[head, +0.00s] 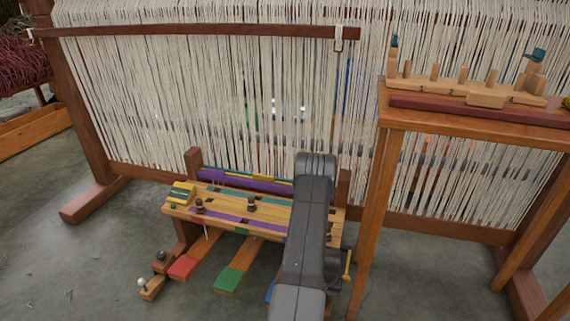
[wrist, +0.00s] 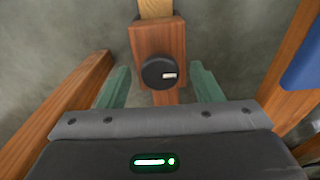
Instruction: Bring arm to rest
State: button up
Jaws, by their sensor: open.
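My gripper (wrist: 160,72) is open in the wrist view, its two green fingers spread apart with nothing held between them. A round black knob with a white mark (wrist: 157,72) shows between the fingers in the picture, on a reddish-brown wooden block (wrist: 158,38). I cannot tell how far the fingertips are from it. In the head view my grey arm (head: 308,215) reaches over the right part of a low wooden bench with colored strips (head: 240,203). My gripper is hidden behind the arm there.
A large loom with pale threads (head: 230,100) stands behind the bench. A wooden side table (head: 450,122) with a pegged rack (head: 470,83) is close on the right. A red pedal (head: 183,267) and a green pedal (head: 228,280) jut out in front. The floor (head: 60,265) at left is clear.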

jog(key=m+p, duration=0.2)
jog(key=m, duration=0.2)
jog(key=shift+r+m, duration=0.1)
jog(key=shift+m, duration=0.3)
jog(key=shift+m+p, duration=0.95)
jog(key=shift+m, duration=0.95)
